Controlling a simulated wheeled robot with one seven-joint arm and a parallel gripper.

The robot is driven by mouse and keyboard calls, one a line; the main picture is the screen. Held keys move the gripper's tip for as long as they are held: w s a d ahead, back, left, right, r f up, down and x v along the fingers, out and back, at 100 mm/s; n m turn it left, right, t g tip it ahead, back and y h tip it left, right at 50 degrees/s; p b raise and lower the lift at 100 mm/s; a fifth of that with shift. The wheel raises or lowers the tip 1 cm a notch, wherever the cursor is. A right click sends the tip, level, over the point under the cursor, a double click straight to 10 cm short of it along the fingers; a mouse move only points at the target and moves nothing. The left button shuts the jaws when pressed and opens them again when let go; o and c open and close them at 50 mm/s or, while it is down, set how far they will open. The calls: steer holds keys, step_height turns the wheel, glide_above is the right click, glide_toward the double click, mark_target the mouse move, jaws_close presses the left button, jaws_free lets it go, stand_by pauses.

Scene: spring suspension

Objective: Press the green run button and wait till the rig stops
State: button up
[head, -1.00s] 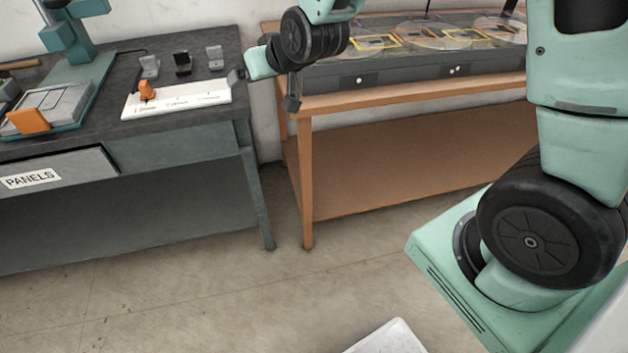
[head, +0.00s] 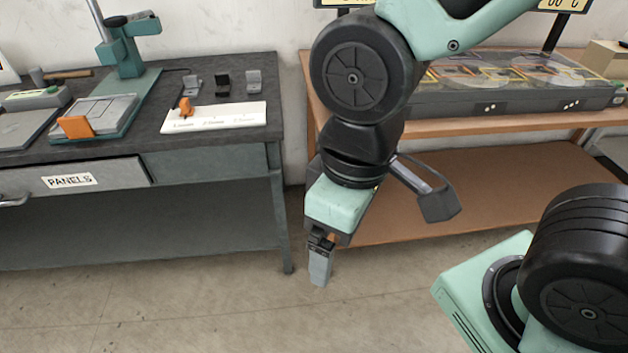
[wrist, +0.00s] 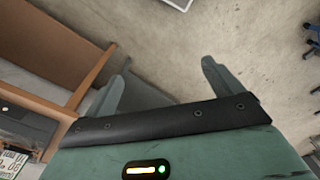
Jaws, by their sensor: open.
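My gripper (head: 320,268) hangs over the floor in front of the gap between the two benches, pointing down and touching nothing. In the wrist view its two fingers (wrist: 163,84) are spread apart with nothing between them but floor. A small box with a green patch (head: 52,90) on top lies at the left on the dark bench, far from my gripper; I cannot tell whether the patch is the run button. A teal stand (head: 127,60) with an upright column and an orange-tabbed plate stands beside it. I cannot tell whether any rig is moving.
The dark bench (head: 210,165) has a PANELS drawer and a white strip (head: 215,118) with an orange clip. A wooden bench (head: 325,105) at right bears a long grey case (head: 510,100) with discs. My arm hides part of it. Floor in front is clear.

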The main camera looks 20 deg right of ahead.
jaws_close()
stand_by(1.5)
